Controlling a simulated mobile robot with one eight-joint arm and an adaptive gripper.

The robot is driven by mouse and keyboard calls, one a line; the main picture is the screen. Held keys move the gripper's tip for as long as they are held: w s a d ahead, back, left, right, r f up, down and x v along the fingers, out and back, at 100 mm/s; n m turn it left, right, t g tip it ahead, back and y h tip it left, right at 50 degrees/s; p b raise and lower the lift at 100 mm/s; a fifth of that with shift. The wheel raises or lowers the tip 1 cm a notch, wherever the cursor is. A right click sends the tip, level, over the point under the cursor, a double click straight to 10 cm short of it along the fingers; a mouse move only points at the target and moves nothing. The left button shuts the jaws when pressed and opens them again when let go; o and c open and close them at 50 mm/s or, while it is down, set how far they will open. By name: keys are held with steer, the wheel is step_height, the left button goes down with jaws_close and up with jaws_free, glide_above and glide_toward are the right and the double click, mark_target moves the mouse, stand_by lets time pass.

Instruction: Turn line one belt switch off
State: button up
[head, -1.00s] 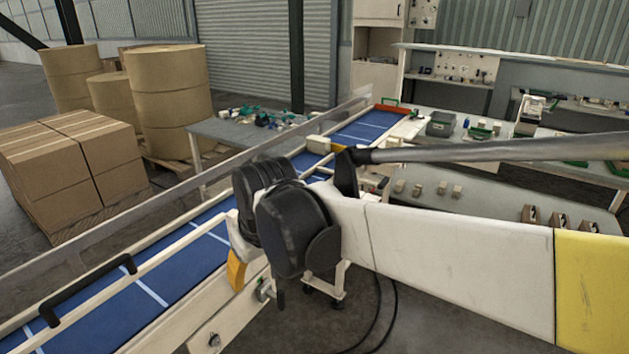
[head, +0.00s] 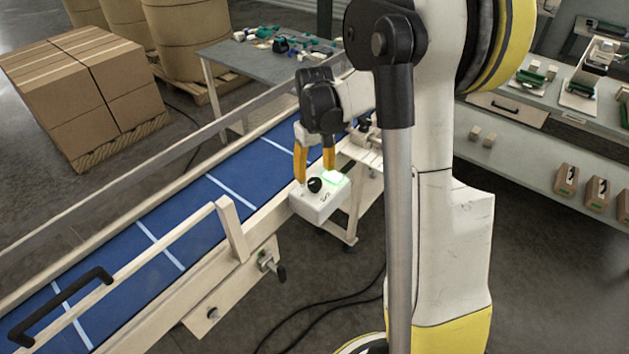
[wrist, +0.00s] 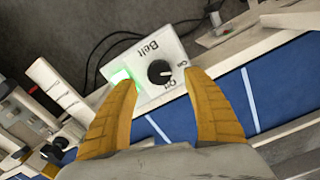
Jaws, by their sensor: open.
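The belt switch box (head: 318,203) is a white box on the side of the conveyor, with a black rotary knob (head: 315,185) and a lit green lamp (head: 334,178). In the wrist view the box (wrist: 139,55) reads "Belt", and the knob (wrist: 160,72) has small markings beside it. The green lamp (wrist: 121,76) glows there too, partly behind a finger. I cannot clearly tell which marking the knob points at. My gripper (head: 315,172) is open, its yellow fingers pointing down over the box, one on each side of the knob. Contact with the knob is not clear.
The blue conveyor belt (head: 187,206) with white lines runs diagonally beside the box. A cream guard rail (head: 150,254) and clamp handle (head: 270,263) are nearby. A grey table (head: 262,62) with tools and stacked cartons (head: 82,85) stand behind. Dark cables lie on the floor below.

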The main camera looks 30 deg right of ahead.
mark_target(315, 181)
step_height(315, 181, down, 4)
steer(key=shift+f, duration=0.25)
steer(key=c, duration=1.2)
